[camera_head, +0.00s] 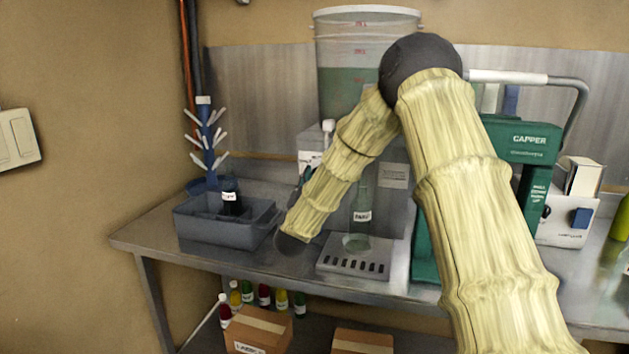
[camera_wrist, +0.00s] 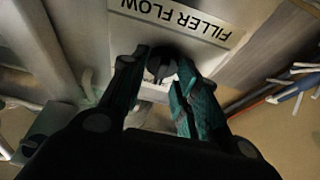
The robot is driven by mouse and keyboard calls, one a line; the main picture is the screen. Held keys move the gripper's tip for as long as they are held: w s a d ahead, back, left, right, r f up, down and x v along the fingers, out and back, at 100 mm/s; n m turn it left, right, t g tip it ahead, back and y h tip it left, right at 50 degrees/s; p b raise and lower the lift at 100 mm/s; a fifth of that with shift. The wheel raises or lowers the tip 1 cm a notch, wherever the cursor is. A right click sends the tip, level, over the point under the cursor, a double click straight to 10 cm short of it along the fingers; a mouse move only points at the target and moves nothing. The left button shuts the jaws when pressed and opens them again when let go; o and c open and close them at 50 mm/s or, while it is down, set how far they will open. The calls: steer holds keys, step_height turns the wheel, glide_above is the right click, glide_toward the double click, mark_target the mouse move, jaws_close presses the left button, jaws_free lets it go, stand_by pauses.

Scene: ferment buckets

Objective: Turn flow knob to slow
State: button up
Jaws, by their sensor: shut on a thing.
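The flow knob (camera_wrist: 161,66) is small, dark and round, and sits on a pale panel under a plate (camera_wrist: 175,18) lettered "FILLER FLOW", upside down in the wrist view. My gripper (camera_wrist: 160,72) has one dark green finger on each side of the knob and is shut on it. In the head view my forearm hides the knob, and the gripper is mostly hidden too. The filler (camera_head: 312,143) shows there as a pale box below a large clear bucket (camera_head: 350,85) of greenish liquid. I cannot read the knob's setting.
A clear bottle (camera_head: 360,215) stands on the slotted drip tray (camera_head: 352,264). A grey bin (camera_head: 205,230) holding a dark bottle and a blue drying rack (camera_head: 210,145) are to the left. A green capper (camera_head: 530,140) stands at right. The bench front left is clear.

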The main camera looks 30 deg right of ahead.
steer(key=o, duration=0.8)
steer(key=shift+d, duration=0.1)
steer(key=v, duration=1.2)
steer(key=shift+s, duration=0.1)
